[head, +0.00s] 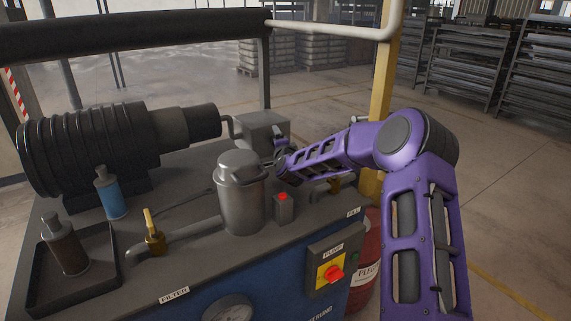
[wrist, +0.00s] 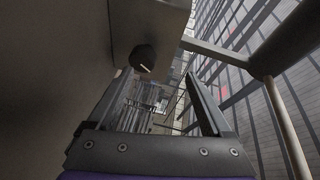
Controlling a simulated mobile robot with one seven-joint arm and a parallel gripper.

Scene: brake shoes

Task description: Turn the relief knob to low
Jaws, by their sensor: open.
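The relief knob (wrist: 143,58) is a small dark round knob with a white pointer mark, on the face of a grey block (wrist: 150,22) in the wrist view. Its mark points down and to the right in that view. The grey block (head: 262,128) stands at the back of the bench in the head view; I cannot clearly make out the knob there. My gripper (head: 270,158) is close in front of the block. In the wrist view my gripper (wrist: 158,76) is open and empty, with the knob beyond the fingertips, nearer the left finger. I cannot tell any contact.
A metal filler can (head: 240,195) and a red-button box (head: 284,208) stand close to my gripper. A ribbed motor (head: 85,150), a blue bottle (head: 110,195), a tray (head: 100,275) and a brass-handled valve (head: 154,235) are at left. A dark overhead bar (head: 130,32) crosses behind.

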